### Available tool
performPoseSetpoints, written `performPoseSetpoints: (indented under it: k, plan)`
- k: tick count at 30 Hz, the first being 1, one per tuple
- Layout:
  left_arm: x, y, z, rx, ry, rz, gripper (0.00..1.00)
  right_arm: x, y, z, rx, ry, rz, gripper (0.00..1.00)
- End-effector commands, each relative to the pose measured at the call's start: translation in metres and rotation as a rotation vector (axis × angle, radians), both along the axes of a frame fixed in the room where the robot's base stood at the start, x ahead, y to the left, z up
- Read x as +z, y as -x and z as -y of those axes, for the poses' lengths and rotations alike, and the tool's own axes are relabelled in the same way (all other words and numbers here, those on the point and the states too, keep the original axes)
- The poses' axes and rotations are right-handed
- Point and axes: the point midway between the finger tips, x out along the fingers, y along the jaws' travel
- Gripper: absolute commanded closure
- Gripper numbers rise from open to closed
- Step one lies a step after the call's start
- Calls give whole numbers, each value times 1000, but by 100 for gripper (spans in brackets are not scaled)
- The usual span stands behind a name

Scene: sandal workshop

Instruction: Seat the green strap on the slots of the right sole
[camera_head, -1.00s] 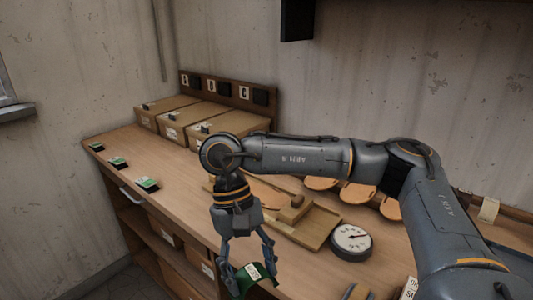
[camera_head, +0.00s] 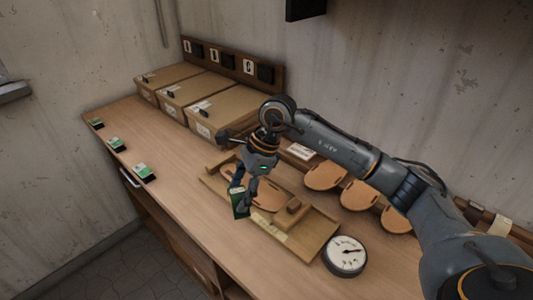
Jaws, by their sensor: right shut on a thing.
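I cannot tell whether the strap touches the sole or fixture. My left gripper is not in view.
A dial gauge (camera_head: 345,256) stands right of the fixture. Several loose tan soles, one of them here (camera_head: 325,177), lie along the wall. Lidded boxes (camera_head: 213,105) stand at the back left. Small green-and-black items (camera_head: 144,172) line the left edge. The bench between is clear.

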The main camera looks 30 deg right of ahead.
Motion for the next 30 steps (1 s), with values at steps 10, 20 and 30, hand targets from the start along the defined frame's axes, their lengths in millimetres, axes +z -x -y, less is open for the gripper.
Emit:
performPoseSetpoints:
  k: [10,20,30]
  plan:
    - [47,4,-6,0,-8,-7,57,9,-35,64,-806,-10,6,56]
    - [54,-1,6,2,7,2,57,4,-41,93,-1059,-13,13,56]
    - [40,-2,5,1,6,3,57,-19,-41,92,-1055,-12,11,56]
